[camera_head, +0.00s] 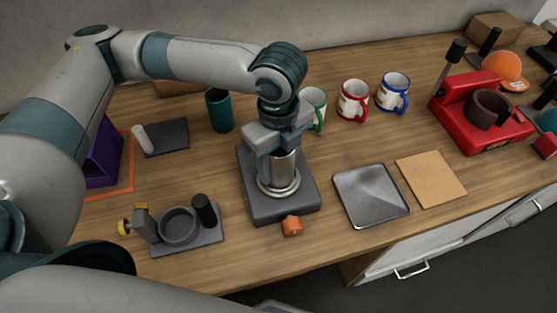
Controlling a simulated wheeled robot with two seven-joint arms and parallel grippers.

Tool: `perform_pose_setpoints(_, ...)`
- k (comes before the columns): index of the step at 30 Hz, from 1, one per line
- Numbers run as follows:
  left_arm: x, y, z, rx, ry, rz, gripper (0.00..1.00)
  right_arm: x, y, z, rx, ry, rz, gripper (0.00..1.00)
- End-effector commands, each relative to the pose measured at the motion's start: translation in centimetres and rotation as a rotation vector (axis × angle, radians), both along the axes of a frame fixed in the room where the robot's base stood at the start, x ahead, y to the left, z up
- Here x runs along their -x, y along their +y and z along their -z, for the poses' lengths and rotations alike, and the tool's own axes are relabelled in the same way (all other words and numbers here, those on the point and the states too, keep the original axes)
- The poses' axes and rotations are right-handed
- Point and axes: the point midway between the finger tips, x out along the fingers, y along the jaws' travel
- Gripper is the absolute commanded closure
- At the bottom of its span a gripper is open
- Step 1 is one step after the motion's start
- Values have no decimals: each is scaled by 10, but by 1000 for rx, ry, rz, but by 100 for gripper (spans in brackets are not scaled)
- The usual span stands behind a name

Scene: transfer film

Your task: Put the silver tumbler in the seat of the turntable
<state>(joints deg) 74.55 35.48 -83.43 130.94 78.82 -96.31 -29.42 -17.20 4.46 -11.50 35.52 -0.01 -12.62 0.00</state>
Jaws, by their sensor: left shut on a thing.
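The silver tumbler (284,173) is upright between the fingers of my left gripper (280,160), which is shut on it. The turntable (250,208) is a dark grey block with a pale round seat (279,193) on top and an orange knob (292,226) at its front. The tumbler's lower end is at the seat, inside its ring as seen from here. I cannot tell whether it rests on the bottom. The gripper hides the tumbler's upper part. My right gripper is not in view.
A grey fixture with a round cup (180,226) stands at front left. A teal cup (219,111) and several mugs (354,100) stand behind. A metal tray (371,194) and a tan board (431,178) lie to the right. A red machine (470,128) stands farther right.

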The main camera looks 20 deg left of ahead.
Motion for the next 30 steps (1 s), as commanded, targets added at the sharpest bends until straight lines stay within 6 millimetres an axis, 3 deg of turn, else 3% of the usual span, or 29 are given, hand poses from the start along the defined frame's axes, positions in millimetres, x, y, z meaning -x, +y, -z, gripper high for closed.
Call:
perform_pose_setpoints(7, 0, 0, 3, 0, 0, -1, 80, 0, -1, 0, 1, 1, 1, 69)
perform_pose_setpoints(8, 0, 0, 3, 0, 0, -1, 50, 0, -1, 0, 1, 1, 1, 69)
perform_pose_setpoints(10, 0, 0, 3, 0, 0, -1, 34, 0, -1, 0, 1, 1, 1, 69)
perform_pose_setpoints(23, 0, 0, -1, 0, -1, 0, 34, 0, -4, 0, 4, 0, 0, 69)
perform_pose_setpoints(30, -1, 0, -24, 1, -4, -1, 34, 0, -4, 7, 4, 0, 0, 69)
